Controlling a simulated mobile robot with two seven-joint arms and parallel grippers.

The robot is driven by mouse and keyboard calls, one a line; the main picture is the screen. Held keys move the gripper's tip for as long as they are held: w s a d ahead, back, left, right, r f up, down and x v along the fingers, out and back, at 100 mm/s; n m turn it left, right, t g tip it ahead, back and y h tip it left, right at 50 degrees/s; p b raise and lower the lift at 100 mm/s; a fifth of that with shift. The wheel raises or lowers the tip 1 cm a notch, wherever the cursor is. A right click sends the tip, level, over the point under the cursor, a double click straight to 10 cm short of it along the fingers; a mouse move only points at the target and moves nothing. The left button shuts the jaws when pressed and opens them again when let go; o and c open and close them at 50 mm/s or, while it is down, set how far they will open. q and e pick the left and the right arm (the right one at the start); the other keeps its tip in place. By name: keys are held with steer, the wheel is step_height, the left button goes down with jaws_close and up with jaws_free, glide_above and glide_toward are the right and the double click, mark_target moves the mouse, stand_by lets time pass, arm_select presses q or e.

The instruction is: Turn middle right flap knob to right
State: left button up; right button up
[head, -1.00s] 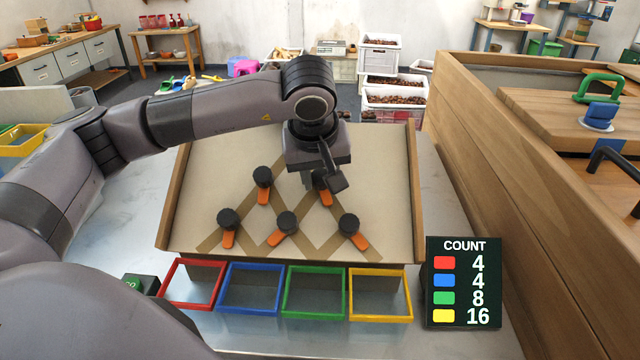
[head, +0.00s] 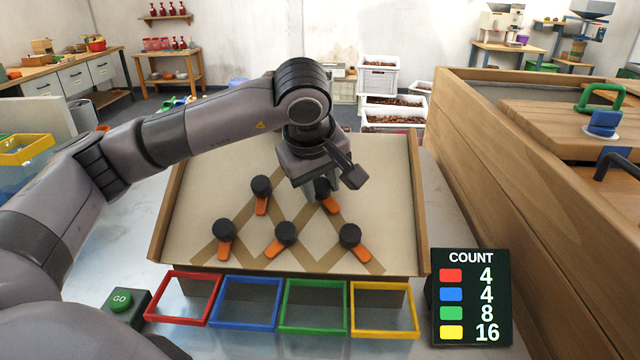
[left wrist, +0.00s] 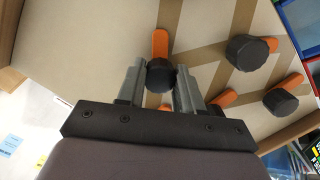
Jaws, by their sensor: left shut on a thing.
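The sloped cream board (head: 200,200) carries several black knobs with orange flaps. The middle right knob (head: 322,188) is partly hidden by my left gripper (head: 335,184). Its orange flap (head: 330,206) points down and slightly right in the head view. In the left wrist view this knob (left wrist: 160,76) sits between the two grey fingers, with its flap (left wrist: 160,43) pointing up. My left gripper is shut on the knob. The middle left knob (head: 261,186) has its flap pointing down. My right gripper is not in view.
Red (head: 153,310), blue (head: 220,324), green (head: 285,327) and yellow (head: 358,331) framed bins line the board's lower edge. A count display (head: 471,298) stands right of them, a green GO button (head: 121,301) left. A wooden-walled box (head: 540,170) borders the right side.

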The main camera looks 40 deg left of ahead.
arm_select(q)
steer(key=shift+r, duration=0.1)
steer(key=o, duration=1)
steer(key=shift+o, duration=0.2)
steer(key=v, duration=0.7)
